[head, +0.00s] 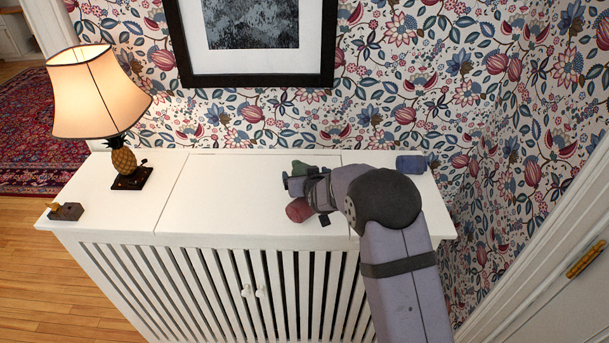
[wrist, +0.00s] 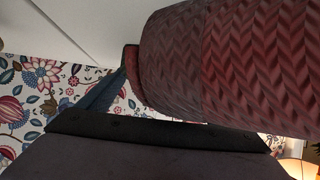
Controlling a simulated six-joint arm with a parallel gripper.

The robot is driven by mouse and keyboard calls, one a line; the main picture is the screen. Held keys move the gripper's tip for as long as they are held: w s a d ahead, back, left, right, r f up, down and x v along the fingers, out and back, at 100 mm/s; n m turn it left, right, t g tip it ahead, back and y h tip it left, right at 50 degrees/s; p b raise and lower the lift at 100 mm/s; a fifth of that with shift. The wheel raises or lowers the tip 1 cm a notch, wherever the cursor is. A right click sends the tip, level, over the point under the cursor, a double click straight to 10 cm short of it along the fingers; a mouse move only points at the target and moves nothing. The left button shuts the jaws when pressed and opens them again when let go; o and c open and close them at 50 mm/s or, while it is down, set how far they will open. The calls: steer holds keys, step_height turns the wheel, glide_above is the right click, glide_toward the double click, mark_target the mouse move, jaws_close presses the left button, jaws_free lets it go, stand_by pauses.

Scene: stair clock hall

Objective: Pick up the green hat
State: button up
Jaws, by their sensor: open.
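A small dark green thing (head: 300,168), likely the green hat, lies on the white cabinet top just behind my gripper (head: 290,184), which hides part of it. My gripper is open, low over the cabinet top, pointing left. Whether a finger touches the green thing cannot be told. Nothing is seen between the jaws.
The red roll (head: 298,210) lies just in front of my gripper; it fills the upper right of the wrist view (wrist: 230,60). A blue roll (head: 411,164) lies at the back right. A lit lamp (head: 122,160) and a dark block (head: 66,212) stand left. The cabinet top's middle (head: 220,195) is clear.

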steer(key=c, duration=1.3)
steer(key=shift+c, duration=0.2)
step_height(320, 180, up, 10)
steer(key=shift+b, duration=0.3)
